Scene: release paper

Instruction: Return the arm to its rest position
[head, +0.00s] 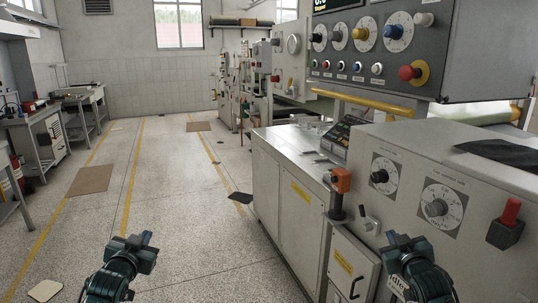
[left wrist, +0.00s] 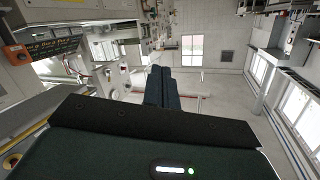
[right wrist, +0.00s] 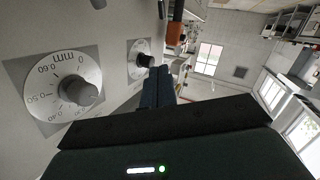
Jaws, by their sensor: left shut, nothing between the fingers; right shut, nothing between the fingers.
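My left gripper (head: 146,240) is low in the head view, over the speckled floor and left of the machine. Its fingers are shut together and empty; they also show in the left wrist view (left wrist: 162,88). My right gripper (head: 397,240) is low in front of the grey machine cabinet (head: 290,190). Its fingers are shut and empty, also seen in the right wrist view (right wrist: 158,88). In the right wrist view the gripper is beside a dial (right wrist: 65,90); I cannot tell whether they touch.
A control panel (head: 345,70) with knobs and buttons hangs at upper right. An orange-topped lever (head: 341,180) and a red switch (head: 511,211) stick out from the machine. Benches (head: 40,140) line the left wall.

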